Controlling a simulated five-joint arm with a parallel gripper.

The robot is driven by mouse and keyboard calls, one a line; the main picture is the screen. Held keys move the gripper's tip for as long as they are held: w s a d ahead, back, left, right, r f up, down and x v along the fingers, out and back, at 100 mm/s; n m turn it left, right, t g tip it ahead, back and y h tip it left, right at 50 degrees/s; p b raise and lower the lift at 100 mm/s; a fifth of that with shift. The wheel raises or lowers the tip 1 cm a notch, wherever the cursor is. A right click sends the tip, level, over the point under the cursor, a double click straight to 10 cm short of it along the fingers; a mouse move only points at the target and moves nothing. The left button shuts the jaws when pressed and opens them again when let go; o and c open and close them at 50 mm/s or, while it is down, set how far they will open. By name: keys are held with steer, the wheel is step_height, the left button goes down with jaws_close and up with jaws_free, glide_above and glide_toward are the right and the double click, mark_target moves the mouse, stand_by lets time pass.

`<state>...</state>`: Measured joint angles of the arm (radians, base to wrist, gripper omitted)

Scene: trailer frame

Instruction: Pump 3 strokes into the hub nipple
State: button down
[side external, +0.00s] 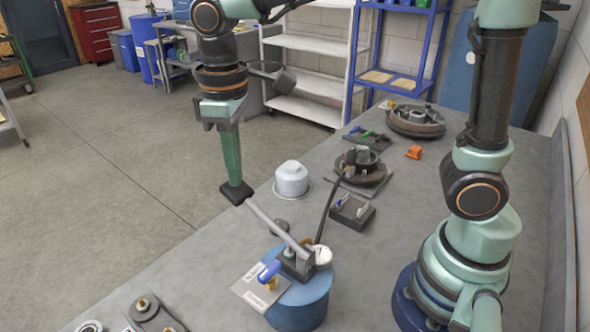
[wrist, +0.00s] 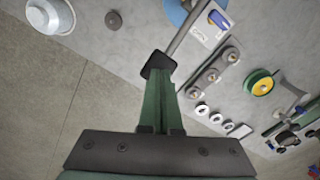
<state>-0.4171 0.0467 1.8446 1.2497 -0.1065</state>
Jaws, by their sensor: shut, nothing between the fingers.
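A blue grease bucket (side external: 300,309) with a hand pump on top stands at the table's front. Its grey lever (side external: 275,228) slopes up and left past the table edge. A black block (side external: 237,193) is at the lever's outer end. My gripper (side external: 234,181) is shut with nothing between its green fingers, pointing down with its tips at that block. In the wrist view, my gripper (wrist: 160,80) meets the block where the lever (wrist: 185,32) starts; contact looks likely. A black hose (side external: 328,206) runs from the pump to the hub (side external: 362,170). The nipple is too small to make out.
A silver cap (side external: 291,180) stands on the table behind the lever. A dark block with pins (side external: 352,211) and an orange piece (side external: 414,152) lie farther right. A drum (side external: 415,120) is at the back. Open floor lies left of the table.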

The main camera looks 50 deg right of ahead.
steer(key=shift+f, duration=0.55)
steer(key=shift+w+f, duration=0.2)
steer(key=shift+f, duration=0.3)
steer(key=shift+w+f, duration=0.15)
steer(key=shift+f, duration=0.35)
